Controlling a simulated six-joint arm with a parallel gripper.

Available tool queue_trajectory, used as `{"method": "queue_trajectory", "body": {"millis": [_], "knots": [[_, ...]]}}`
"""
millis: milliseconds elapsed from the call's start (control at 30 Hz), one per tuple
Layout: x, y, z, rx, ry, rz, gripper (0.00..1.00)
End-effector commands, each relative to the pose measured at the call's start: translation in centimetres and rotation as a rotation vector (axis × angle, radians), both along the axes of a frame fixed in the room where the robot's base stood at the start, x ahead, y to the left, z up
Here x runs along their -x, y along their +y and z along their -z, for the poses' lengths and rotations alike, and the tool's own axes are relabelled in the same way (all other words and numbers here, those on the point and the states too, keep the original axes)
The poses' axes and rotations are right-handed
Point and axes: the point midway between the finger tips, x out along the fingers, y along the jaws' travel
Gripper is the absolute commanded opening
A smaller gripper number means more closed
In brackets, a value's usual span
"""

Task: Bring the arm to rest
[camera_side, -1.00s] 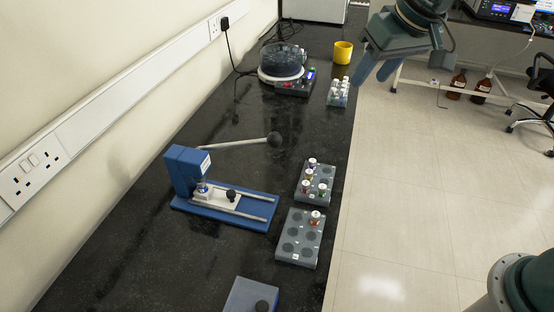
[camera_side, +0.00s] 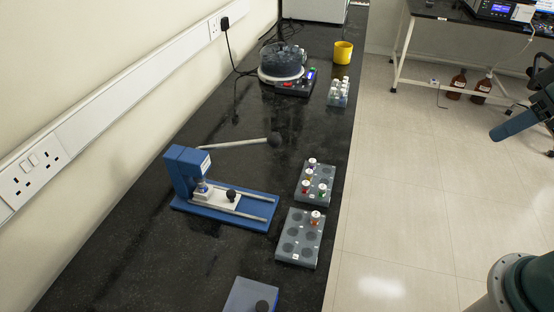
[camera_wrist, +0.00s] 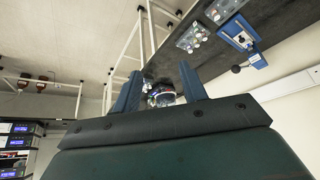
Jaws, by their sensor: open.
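My gripper (camera_side: 520,124) is at the right edge of the side view, over the floor and well clear of the bench. Only a blue finger and part of the arm show there. In the wrist view my gripper (camera_wrist: 160,90) has its two blue fingers spread apart, with nothing held between them. The bench with its racks lies behind the fingers in that view, at a distance.
The black bench (camera_side: 130,250) carries a blue lever press (camera_side: 225,195), two vial racks (camera_side: 299,238) (camera_side: 315,184), a small rack of white-capped vials (camera_side: 338,92), a round device (camera_side: 283,65) and a yellow cup (camera_side: 343,52). Brown bottles (camera_side: 457,84) stand on the floor.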

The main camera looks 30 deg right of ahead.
Motion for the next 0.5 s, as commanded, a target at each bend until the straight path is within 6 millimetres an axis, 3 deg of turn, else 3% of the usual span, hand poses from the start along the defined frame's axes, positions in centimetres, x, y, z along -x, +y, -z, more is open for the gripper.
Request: {"method": "queue_trajectory", "body": {"millis": [200,500], "knots": [[1.6,-0.3,0.8,0.005,-0.006,-0.004,0.42],[1.6,-0.3,0.9,0.007,-0.006,-0.004,0.42]]}}
